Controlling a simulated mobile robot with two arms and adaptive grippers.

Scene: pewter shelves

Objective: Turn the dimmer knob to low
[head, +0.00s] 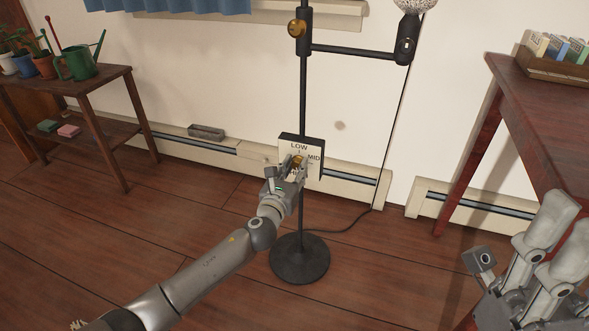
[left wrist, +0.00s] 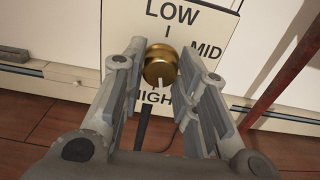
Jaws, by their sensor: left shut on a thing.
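The dimmer is a white dial plate (head: 288,143) with a black edge on a dark lamp pole, marked LOW at top, MID at right and HIGH at bottom. Its brass knob (head: 298,160) is at the plate's middle and shows larger in the left wrist view (left wrist: 159,64). The knob's white mark points down towards HIGH. My left gripper (head: 294,165) is shut on the knob, one finger on each side, and partly covers the HIGH label. My right gripper (head: 516,262) is at the lower right, away from the dial; its jaw opening is unclear.
The lamp's round base (head: 299,259) stands on the wooden floor, with a cable running right. A baseboard heater (head: 213,146) runs along the wall behind. A red-brown table (head: 530,105) stands at right. A plant shelf (head: 95,86) stands at left.

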